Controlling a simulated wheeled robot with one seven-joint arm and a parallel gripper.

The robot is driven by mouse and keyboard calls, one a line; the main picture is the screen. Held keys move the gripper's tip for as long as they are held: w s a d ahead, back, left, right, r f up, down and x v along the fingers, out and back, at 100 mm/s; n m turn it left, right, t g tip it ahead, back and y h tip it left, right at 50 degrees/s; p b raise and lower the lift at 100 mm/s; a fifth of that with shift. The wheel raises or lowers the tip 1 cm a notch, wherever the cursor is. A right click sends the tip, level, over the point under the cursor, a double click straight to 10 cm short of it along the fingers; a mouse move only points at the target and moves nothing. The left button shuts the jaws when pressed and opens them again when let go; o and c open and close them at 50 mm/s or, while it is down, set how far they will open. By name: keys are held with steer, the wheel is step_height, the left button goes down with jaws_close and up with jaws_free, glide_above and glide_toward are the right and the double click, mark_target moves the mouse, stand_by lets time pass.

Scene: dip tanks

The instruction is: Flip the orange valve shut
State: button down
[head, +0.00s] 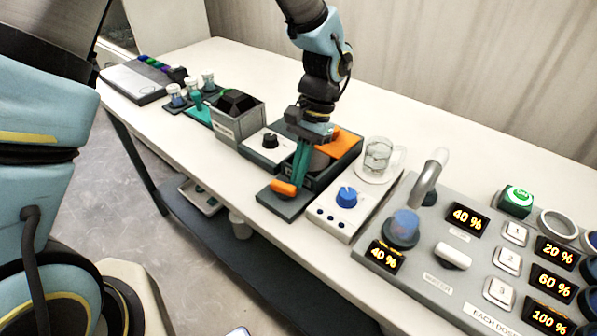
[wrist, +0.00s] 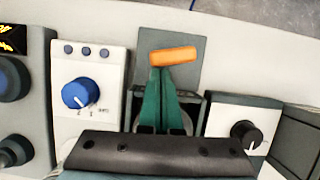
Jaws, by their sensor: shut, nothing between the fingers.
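The orange valve handle (head: 284,188) is a short bar on a dark grey plate (head: 288,205) at the bench's front edge. It also shows in the wrist view (wrist: 174,56), lying across the plate (wrist: 196,72) and slightly tilted. My gripper (head: 297,180) points down at it with its teal fingers together and nothing between them. In the wrist view the fingertips (wrist: 161,72) end right beside the handle. I cannot tell whether they touch it. The valve's body under the handle is not clearly visible.
A dark open box (head: 330,172) with an orange slab (head: 342,143) stands behind my gripper. A blue-knob unit (head: 346,197) is close on the right, a black-knob unit (head: 269,141) on the left. A glass beaker (head: 378,155) and a control panel (head: 425,255) stand farther right.

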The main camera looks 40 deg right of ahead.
steer(key=shift+s+m, duration=0.1)
steer(key=shift+m, duration=0.2)
stand_by(1.4)
steer(key=shift+w+a, duration=0.5)
steer(key=shift+a, duration=0.25)
